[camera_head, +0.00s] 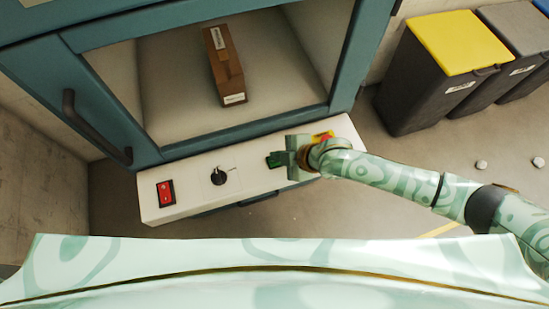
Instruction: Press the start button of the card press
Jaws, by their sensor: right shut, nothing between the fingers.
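The card press (210,127) has a teal frame and a pale control panel (243,192) along its front. A green button, which looks like the start button (273,161), sits on the panel right of the middle. My right gripper (284,160) is over the panel at the right edge of this button and partly hides it. It is shut and empty. I cannot tell whether its fingertips touch the button. My left gripper is not in view.
A red switch (166,193) and a black knob (218,176) are on the panel's left. A red and yellow button (325,136) is partly hidden behind my right gripper. A brown box (225,66) lies inside the press. Bins (430,85) stand at right.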

